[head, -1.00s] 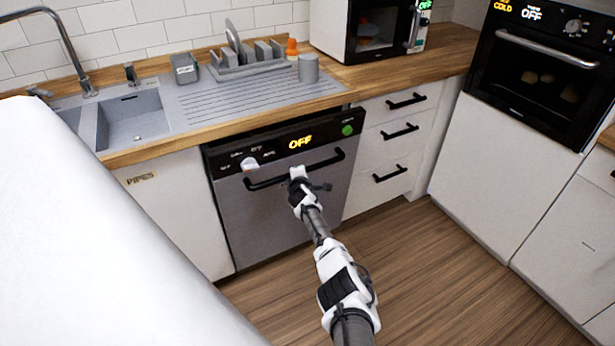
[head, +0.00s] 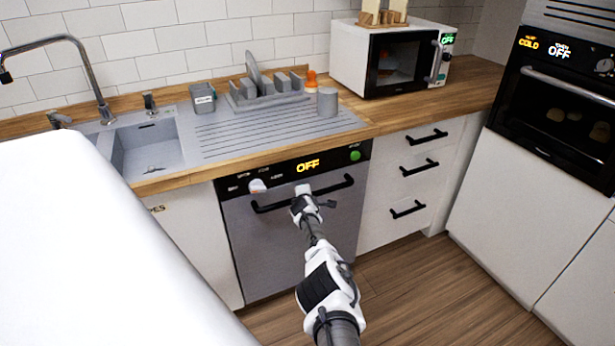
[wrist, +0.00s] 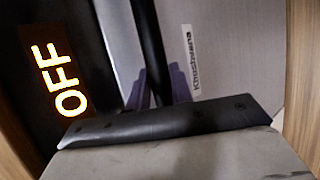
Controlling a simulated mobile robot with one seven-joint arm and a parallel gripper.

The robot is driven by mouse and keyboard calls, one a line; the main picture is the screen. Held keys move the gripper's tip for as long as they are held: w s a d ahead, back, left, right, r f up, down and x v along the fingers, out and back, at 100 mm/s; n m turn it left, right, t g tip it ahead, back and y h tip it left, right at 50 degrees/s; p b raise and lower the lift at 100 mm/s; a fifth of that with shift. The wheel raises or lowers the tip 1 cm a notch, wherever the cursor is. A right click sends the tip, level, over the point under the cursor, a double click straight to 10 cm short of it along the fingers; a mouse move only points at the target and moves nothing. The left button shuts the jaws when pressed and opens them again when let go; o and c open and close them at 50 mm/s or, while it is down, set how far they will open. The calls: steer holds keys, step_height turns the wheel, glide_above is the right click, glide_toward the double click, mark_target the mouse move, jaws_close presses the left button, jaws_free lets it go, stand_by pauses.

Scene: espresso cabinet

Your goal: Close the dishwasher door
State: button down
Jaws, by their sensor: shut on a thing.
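The dishwasher door (head: 285,245) is a grey front with a black control panel and a glowing "OFF". It stands upright under the counter, looking nearly or fully level with the cabinet fronts. Any small gap at its top edge is hard to judge. Its black bar handle (head: 335,187) runs across below the panel and also shows as a dark bar in the wrist view (wrist: 149,45). The grip itself is partly hidden by the gripper body.
The wooden counter (head: 400,119) is above the door, with a sink (head: 148,150) and dish rack (head: 268,97). White drawers (head: 405,185) stand to the right. A large white surface (head: 70,240) fills the lower left. The wooden floor (head: 400,285) to the right is open.

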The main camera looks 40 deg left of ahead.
steer(key=shift+s+a+r+y, duration=0.1)
steer(key=shift+a+r+y, duration=0.1)
steer(key=shift+a+r, duration=0.35)
steer(key=shift+a+r+y, duration=0.2)
steer(key=shift+a+r, duration=0.1)
steer(key=shift+r, duration=0.3)
steer(key=c, duration=1.3)
jaws_free()
steer(key=shift+a+f, duration=0.1)
steer(key=shift+a, duration=0.05)
steer(key=shift+o, duration=0.2)
steer(key=shift+s+p, duration=0.1)
steer(key=shift+p, duration=0.3)
steer(key=p+v, duration=0.2)
steer(key=p, duration=0.2)
steer(key=shift+s+r+p, duration=0.1)
steer(key=shift+r+p, duration=0.15)
steer(key=shift+p, duration=0.05)
steer(key=d+f+v, duration=0.1)
steer(key=v, duration=1)
steer(key=shift+d+p, duration=0.15)
steer(key=shift+p, duration=0.2)
